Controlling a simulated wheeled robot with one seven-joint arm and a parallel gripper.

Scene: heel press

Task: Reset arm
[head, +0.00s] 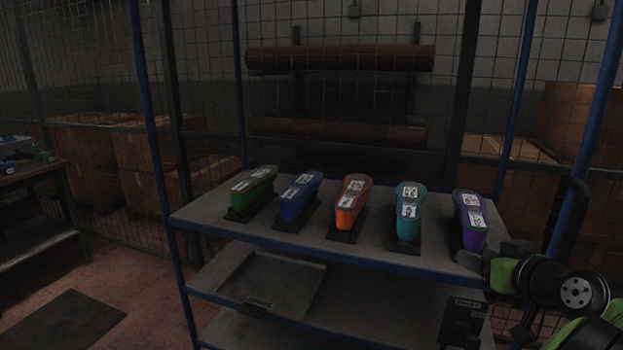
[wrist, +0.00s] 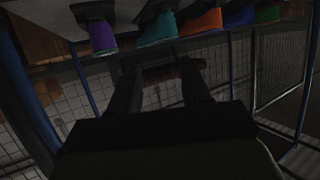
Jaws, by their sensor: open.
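My arm reaches in from the lower right of the head view, with my gripper (head: 492,258) close to the front right edge of the shelf, near the purple shoe-shaped piece (head: 470,220). In the wrist view my gripper (wrist: 160,72) shows two dark fingers spread apart with nothing visible between them. The wrist picture appears upside down, with the purple piece (wrist: 102,36) and the teal piece (wrist: 158,28) along its top. My gripper is apart from the pieces in that view.
On the shelf top (head: 300,243) stand green (head: 254,187), blue (head: 300,197), orange (head: 351,203), teal (head: 408,209) and purple pieces on dark stands. A grey tray (head: 268,280) sits on the lower shelf. Blue posts (head: 156,130) frame the rack. A workbench (head: 30,180) is at left.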

